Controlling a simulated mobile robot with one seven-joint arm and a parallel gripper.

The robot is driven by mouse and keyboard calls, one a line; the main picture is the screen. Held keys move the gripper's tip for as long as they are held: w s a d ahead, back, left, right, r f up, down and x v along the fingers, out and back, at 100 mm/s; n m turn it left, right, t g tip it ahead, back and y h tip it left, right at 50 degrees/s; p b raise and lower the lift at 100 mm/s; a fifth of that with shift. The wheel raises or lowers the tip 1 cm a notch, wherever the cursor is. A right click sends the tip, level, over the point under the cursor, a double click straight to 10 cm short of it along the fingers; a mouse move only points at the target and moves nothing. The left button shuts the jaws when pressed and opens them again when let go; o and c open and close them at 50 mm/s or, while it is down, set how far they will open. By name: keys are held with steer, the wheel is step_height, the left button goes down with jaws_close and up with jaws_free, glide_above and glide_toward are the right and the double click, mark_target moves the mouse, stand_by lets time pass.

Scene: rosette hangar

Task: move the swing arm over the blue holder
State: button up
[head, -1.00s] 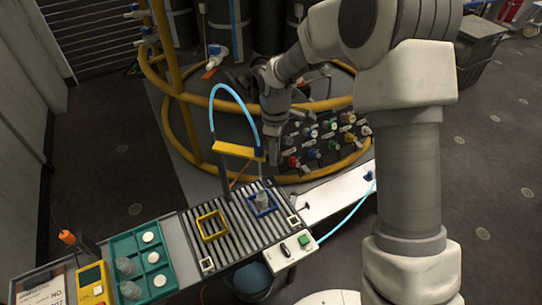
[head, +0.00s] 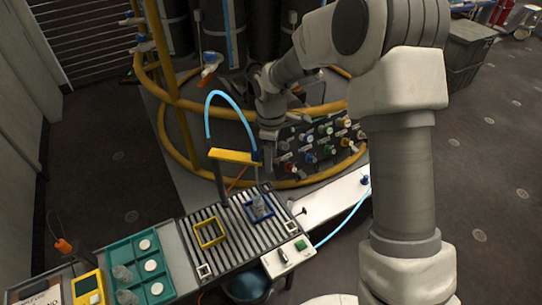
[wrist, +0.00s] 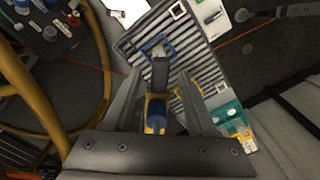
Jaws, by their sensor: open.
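The swing arm (head: 233,156) is a yellow bar on a dark post, with a light blue hose arching above it. The blue holder (head: 258,207) is a square frame on the slatted bench with a clear bottle (head: 258,204) standing in it. The bar's right end appears above the blue holder's side of the bench; exact alignment is unclear. My gripper (head: 270,158) is beside that end. In the wrist view, my open fingers (wrist: 163,100) straddle a yellow and blue part of the swing arm (wrist: 155,117), with no clear contact. The blue holder (wrist: 158,46) lies beyond.
A yellow square holder (head: 209,232) sits left of the blue one. A teal tray (head: 128,253) with bottles and white caps is at the bench's left. A control box (head: 289,257) is at the front right. A yellow rail (head: 190,98) and valve panel stand behind.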

step_height(320, 180, up, 17)
steer(key=p, duration=0.1)
steer(key=shift+r, duration=0.2)
stand_by(0.6)
steer(key=s+d+r+m+t, duration=0.3)
steer(key=s+d+r+m, duration=0.6)
steer(key=s, duration=0.3)
steer(key=s+d+f+m+t, duration=0.1)
steer(key=s+d+m, duration=0.2)
steer(key=s, duration=0.3)
steer(key=s+d+f+m+t, duration=0.1)
steer(key=s+d+m, duration=0.2)
steer(key=s, duration=0.3)
steer(key=shift+s+d+m+t, duration=0.3)
steer(key=shift+s+d+m, duration=0.1)
steer(key=shift+a, duration=0.1)
